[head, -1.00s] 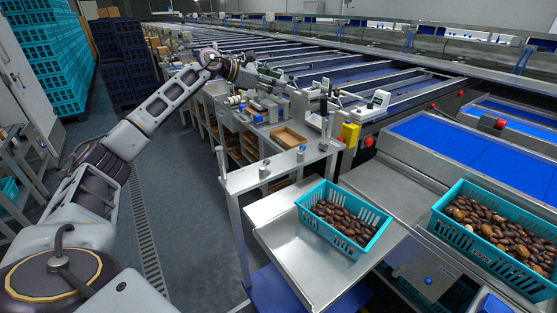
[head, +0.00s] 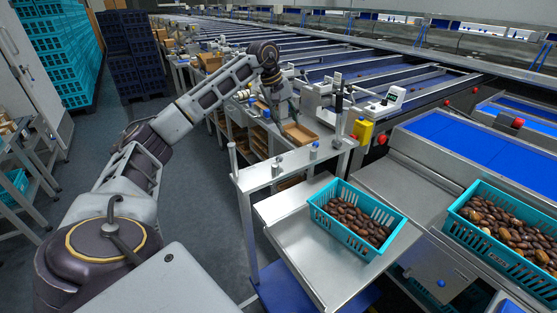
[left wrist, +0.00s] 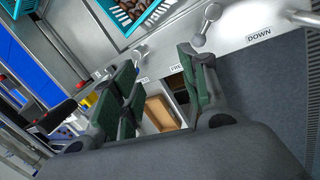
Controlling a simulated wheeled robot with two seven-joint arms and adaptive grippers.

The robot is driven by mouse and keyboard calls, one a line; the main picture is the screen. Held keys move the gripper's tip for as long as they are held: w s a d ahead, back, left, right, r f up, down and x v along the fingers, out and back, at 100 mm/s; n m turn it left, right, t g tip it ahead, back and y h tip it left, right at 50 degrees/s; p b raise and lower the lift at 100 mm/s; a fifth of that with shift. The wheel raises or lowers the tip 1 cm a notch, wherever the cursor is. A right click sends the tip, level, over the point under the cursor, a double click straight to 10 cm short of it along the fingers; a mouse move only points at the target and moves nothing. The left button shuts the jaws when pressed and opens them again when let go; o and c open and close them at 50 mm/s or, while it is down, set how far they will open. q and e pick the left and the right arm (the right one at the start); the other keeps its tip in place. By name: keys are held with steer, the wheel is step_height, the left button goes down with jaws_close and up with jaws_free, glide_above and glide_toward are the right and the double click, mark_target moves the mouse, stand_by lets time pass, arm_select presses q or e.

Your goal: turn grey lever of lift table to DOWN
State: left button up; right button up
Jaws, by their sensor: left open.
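The lift table's steel top bar (head: 295,165) carries a grey lever (head: 277,166) at its middle and a blue-topped knob (head: 313,151) to the right. In the left wrist view the grey lever (left wrist: 204,27), with a rounded knob, stands beside the right-hand finger, between the labels FREE and DOWN (left wrist: 259,35). My left gripper (left wrist: 160,60) is open and empty, with its dark green finger pads apart over the bar's edge. In the head view my left gripper (head: 282,110) points down beyond the bar. Whether a finger touches the lever is unclear. My right gripper is not in view.
A turquoise crate of dates (head: 325,222) stands on the lift table's tray (head: 300,245). Another crate (head: 490,255) is at right. A thin post (head: 234,158) rises at the bar's left end. A yellow box (head: 362,132) is beyond its right end.

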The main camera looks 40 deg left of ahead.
mark_target(277, 159)
arm_select(q)
steer(key=shift+s+a+f+m+g+y, duration=0.2)
steer(key=shift+s+a+m+g, duration=0.2)
steer(key=shift+s+m, duration=0.6)
steer(key=shift+s+a+f+m+g+y, duration=0.25)
steer(key=shift+s+m+g, duration=0.3)
steer(key=shift+m, duration=0.8)
steer(key=shift+s+a+f+m+g+y, duration=0.15)
steer(key=shift+s+a+m+g, duration=0.25)
steer(key=shift+s+m, duration=0.65)
steer(key=shift+w, duration=0.15)
steer(key=f, duration=0.4)
steer(key=d+f, duration=0.1)
steer(key=f, duration=0.6)
steer(key=shift+w+d+f+p, duration=0.15)
steer(key=shift+w+f+p, duration=0.15)
steer(key=shift+f, duration=1)
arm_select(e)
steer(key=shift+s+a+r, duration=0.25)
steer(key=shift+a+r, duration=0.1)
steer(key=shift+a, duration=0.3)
